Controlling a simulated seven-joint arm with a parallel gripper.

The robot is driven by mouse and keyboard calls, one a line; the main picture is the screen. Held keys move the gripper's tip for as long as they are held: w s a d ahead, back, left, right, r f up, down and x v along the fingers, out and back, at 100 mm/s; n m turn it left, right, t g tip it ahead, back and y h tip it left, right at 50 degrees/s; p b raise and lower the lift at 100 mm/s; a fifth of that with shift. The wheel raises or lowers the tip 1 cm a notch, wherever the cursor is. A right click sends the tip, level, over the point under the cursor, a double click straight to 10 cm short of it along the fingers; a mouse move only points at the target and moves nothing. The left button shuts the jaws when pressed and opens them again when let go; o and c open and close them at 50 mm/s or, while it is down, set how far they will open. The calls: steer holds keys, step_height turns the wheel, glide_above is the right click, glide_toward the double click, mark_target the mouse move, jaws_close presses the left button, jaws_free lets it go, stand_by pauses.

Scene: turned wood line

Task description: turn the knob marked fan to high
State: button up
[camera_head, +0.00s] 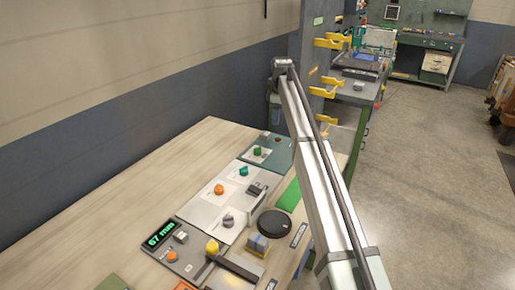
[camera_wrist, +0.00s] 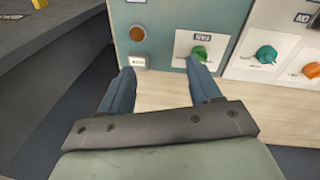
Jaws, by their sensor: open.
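Several knobs stand on panels along the bench. A green knob (camera_head: 257,151) sits on a white plate on the far teal panel; in the wrist view the green knob (camera_wrist: 200,52) has a small label above it, too small and upside down to read surely. A teal knob (camera_head: 243,171), an orange knob (camera_head: 219,189) and a grey knob (camera_head: 228,221) are on the white panels nearer. In the wrist view my gripper (camera_wrist: 162,68) is open and empty. Its right fingertip is just below the green knob in the picture; contact cannot be told. The head view does not show the gripper.
A green display (camera_head: 160,234) reads 67 mm. An amber round part (camera_wrist: 137,33) is left of the green knob. Bare wood (camera_head: 130,215) lies left of the panels.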

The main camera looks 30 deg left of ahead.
steer(key=n+g+h, duration=0.1)
steer(key=n, duration=0.1)
glide_above(257, 150)
steer(key=f, duration=1.4)
steer(key=shift+w, duration=0.3)
steer(key=shift+c, duration=0.2)
steer(key=c, duration=1)
